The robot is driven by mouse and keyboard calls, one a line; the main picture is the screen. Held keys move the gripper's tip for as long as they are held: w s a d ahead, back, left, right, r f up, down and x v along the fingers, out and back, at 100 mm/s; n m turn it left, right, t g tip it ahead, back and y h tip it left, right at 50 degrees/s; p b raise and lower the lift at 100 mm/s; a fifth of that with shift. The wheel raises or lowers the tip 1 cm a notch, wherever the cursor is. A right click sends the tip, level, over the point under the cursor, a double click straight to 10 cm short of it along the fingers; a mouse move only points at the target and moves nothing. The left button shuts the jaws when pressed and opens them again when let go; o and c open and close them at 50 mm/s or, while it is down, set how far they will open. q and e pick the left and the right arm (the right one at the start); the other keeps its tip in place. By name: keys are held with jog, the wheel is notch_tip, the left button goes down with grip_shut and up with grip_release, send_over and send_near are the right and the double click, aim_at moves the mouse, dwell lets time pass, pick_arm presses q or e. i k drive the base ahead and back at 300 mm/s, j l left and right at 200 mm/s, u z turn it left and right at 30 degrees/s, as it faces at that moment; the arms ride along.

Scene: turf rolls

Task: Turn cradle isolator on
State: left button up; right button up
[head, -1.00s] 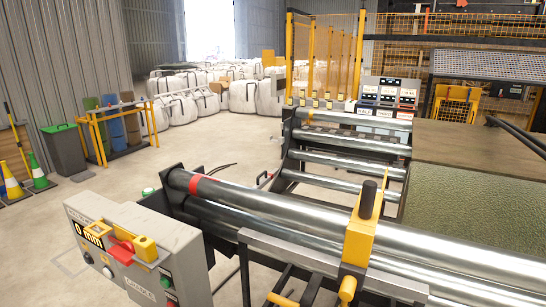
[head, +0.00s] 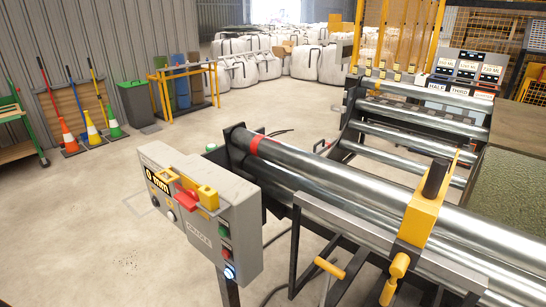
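The grey cradle control box (head: 228,218) stands on a post left of the rollers, with a "CRADLE" label on its right-hand face. A red isolator handle (head: 188,198) with yellow parts (head: 207,196) sits on its front face; I cannot tell its switch position. On the side facing me are a green button (head: 224,230), a red button (head: 226,253) and a bright blue-white lit button (head: 230,271). Neither of my grippers shows in the view.
Long steel rollers (head: 345,190) run right from the box, with a yellow block (head: 422,213) and yellow-tipped levers (head: 329,268) in front. Cones (head: 92,132), a bin (head: 137,103) and white bags (head: 240,70) stand farther back. Concrete floor left of the box is clear.

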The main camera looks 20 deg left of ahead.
aim_at(188, 199)
jog(key=u, duration=1.25)
